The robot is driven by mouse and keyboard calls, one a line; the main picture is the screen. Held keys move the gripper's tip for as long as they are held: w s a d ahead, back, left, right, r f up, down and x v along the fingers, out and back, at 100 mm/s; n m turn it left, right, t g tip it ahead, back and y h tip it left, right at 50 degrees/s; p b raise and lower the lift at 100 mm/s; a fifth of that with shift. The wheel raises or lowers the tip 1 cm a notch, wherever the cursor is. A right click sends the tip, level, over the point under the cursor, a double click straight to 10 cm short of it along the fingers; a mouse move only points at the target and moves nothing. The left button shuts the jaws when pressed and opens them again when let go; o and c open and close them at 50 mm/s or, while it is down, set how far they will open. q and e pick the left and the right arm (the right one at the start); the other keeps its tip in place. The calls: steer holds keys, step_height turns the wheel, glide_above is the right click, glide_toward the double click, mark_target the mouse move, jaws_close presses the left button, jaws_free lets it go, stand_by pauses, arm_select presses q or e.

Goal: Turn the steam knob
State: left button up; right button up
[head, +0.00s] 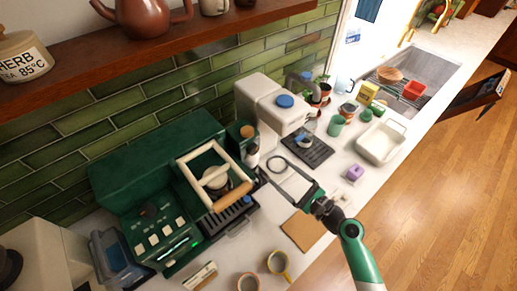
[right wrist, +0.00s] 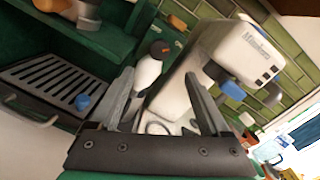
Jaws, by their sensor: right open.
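The green espresso machine (head: 160,165) stands against the tiled wall in the head view. A round brown knob (head: 248,131) tops the green block at its right end; an orange-brown knob (right wrist: 178,22) shows on green in the right wrist view. A dark round knob (head: 149,211) is on the front left. I cannot tell which is the steam knob. My right gripper (head: 273,166) is open and empty, right of the machine, apart from both knobs. A white bottle-like piece with a black top (right wrist: 148,70) appears between its fingers, beyond them. My left gripper is out of view.
A wooden-handled white frame (head: 214,178) and drip tray (head: 228,217) are at the machine's front. A white appliance (head: 270,100) stands right of it. Mugs (head: 278,262) and a brown board (head: 303,231) lie near the counter edge. A shelf (head: 180,30) hangs above.

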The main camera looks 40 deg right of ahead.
mark_target(255, 151)
steer(key=w, duration=1.1)
steer(key=shift+w+d+b, duration=0.1)
steer(key=shift+w+b, duration=0.1)
steer(key=shift+b, duration=0.1)
jaws_close()
